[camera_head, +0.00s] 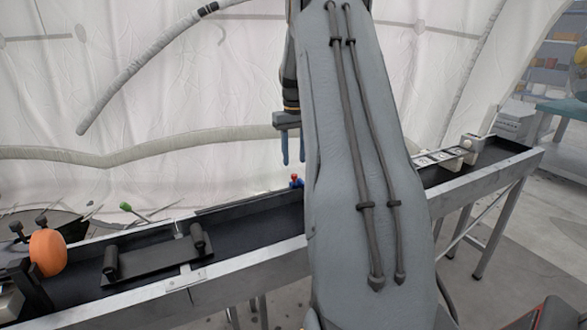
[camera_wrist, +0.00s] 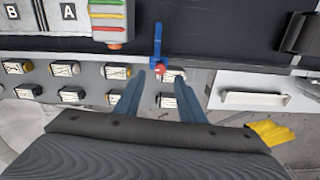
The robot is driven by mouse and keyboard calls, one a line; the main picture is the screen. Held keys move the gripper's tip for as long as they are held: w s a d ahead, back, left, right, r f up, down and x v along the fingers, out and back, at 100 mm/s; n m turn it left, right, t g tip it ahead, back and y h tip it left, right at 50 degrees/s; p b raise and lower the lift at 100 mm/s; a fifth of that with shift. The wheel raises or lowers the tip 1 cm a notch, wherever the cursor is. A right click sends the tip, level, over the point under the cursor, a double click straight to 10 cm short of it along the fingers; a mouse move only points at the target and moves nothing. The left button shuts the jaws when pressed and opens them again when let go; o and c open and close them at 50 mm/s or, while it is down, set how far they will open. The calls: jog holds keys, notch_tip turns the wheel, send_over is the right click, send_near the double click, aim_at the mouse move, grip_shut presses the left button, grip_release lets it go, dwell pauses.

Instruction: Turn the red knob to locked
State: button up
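The red knob (camera_head: 296,178) shows in the head view as a small red piece with blue parts, at the back edge of the black-topped bench, just left of my arm. In the wrist view a red ball tip (camera_wrist: 160,69) sits at the near end of a blue lever-like part (camera_wrist: 157,47). My gripper (camera_head: 292,162) hangs above and slightly left of the knob in the head view. In the wrist view its two blue fingers (camera_wrist: 160,78) are apart, one on each side of the red tip, with nothing visibly held. Any lock marking cannot be read.
In the wrist view, a panel (camera_wrist: 88,74) carries several labelled switches, with a white handle (camera_wrist: 254,98) right and a grey unit (camera_wrist: 100,14) upper left. In the head view, an orange disc (camera_head: 47,252) and a black bracketed plate (camera_head: 150,262) stand left on the bench.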

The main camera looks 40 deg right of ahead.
jog(key=shift+r, duration=1.3)
jog(key=shift+a, duration=0.1)
